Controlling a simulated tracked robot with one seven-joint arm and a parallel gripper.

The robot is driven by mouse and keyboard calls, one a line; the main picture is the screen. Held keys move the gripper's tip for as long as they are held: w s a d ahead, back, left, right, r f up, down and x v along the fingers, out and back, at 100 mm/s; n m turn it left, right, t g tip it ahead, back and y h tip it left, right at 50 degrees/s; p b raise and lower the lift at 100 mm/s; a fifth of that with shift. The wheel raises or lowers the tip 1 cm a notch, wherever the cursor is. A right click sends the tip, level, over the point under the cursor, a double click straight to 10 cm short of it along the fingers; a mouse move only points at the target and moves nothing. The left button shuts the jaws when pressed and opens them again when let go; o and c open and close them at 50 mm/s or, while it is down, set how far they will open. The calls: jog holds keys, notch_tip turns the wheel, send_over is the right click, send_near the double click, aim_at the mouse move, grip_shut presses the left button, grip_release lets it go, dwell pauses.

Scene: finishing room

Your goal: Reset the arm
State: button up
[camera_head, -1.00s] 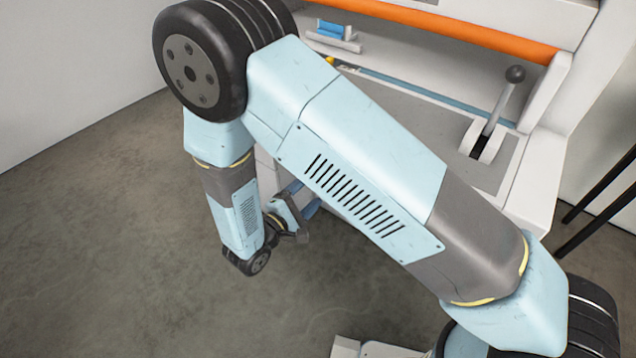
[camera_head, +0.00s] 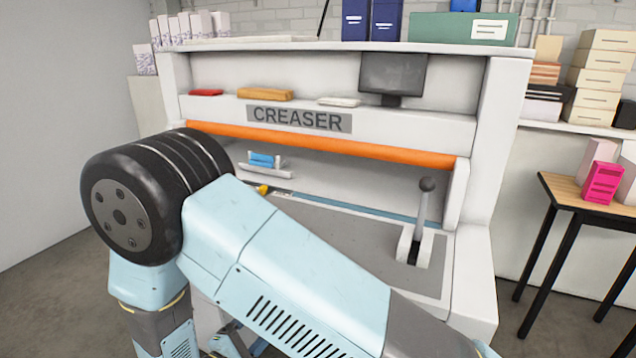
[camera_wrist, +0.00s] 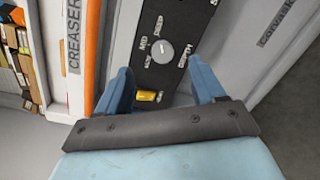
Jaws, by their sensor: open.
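My gripper (camera_wrist: 161,84) shows in the wrist view with its two blue fingers spread apart and nothing held between them. Beyond the fingers is a black control panel (camera_wrist: 172,22) with a round grey dial (camera_wrist: 162,52) and a yellow button (camera_wrist: 147,96). I cannot tell whether a finger touches the panel. In the head view my pale blue arm crosses the lower part of the picture, bent at a large black joint on the left. Its far end hangs low in front of the machine and is mostly cut off by the bottom edge.
The white creaser machine (camera_head: 483,262) stands close in front, with an orange bar (camera_head: 330,146) and a lever (camera_head: 423,212) on its bed. A wooden-topped table (camera_head: 562,190) with a pink box (camera_head: 604,183) is at the right. Bare floor shows at the left.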

jog(key=w+d+r+m+g+h, duration=0.1)
jog(key=w+d+r+m+g, duration=0.2)
jog(key=d+r+m+g, duration=0.55)
jog(key=w+d+r+m+g+h, duration=0.1)
jog(key=w+d+r+m+g, duration=0.3)
jog(key=d+r, duration=0.95)
jog(key=s+d+r+m+t+y, duration=0.1)
jog(key=s+d+r+m+y, duration=0.2)
jog(key=s+d+r+y, duration=0.2)
jog(key=s+d+r+m+t+y, duration=0.1)
jog(key=s+d+r+m+y, duration=0.2)
jog(key=s+d+r+y, duration=0.2)
jog(key=shift+s+d+r, duration=1.5)
jog(key=shift+s+d, duration=0.6)
jog(key=shift+d, duration=1.7)
jog(key=shift+t, duration=0.25)
